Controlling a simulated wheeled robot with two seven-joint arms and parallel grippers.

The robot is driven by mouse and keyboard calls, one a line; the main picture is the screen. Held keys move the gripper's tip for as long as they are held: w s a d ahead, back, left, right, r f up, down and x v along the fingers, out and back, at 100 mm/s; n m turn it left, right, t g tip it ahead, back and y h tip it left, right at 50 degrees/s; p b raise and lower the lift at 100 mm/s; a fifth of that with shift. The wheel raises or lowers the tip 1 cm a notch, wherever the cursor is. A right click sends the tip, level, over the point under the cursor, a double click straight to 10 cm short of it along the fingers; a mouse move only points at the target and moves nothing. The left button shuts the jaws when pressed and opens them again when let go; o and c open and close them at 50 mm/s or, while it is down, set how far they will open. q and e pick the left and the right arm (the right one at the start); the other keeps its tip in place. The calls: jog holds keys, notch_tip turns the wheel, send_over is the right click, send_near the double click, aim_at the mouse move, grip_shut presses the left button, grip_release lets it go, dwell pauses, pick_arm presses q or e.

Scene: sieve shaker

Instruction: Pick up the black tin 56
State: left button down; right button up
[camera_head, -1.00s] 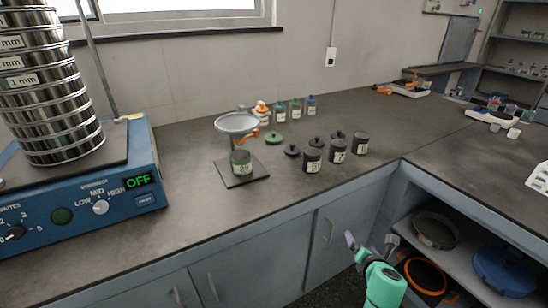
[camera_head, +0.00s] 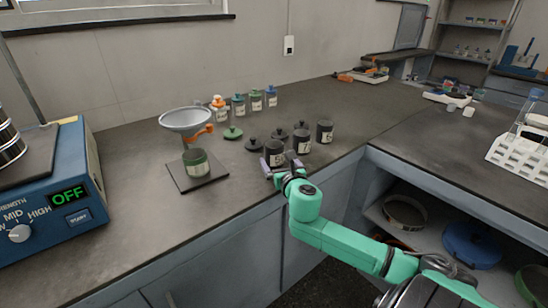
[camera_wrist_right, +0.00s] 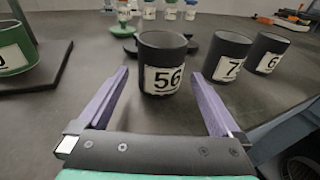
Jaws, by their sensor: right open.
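The black tin 56 (camera_head: 274,153) stands upright on the dark counter, nearest of a row of black tins. In the right wrist view the tin 56 (camera_wrist_right: 162,60) faces me with its white label. My right gripper (camera_head: 280,168) is open and low at the counter's front edge. In the right wrist view its two purple fingers (camera_wrist_right: 159,76) point at tin 56, one toward each side of it. The fingers are empty, and the tin appears at or just beyond their tips. My left gripper is not in view.
Black tins 7 (camera_head: 302,141) and 6 (camera_head: 325,131) stand close to the right. Loose black lids, such as one (camera_head: 254,145), lie behind. A green tin (camera_head: 196,163) stands under a funnel (camera_head: 187,120) at left. Coloured-cap bottles (camera_head: 255,101) stand at the back.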

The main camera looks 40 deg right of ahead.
jog(key=shift+x, duration=1.15)
jog(key=shift+s+f, duration=0.1)
jog(key=c, duration=1.4)
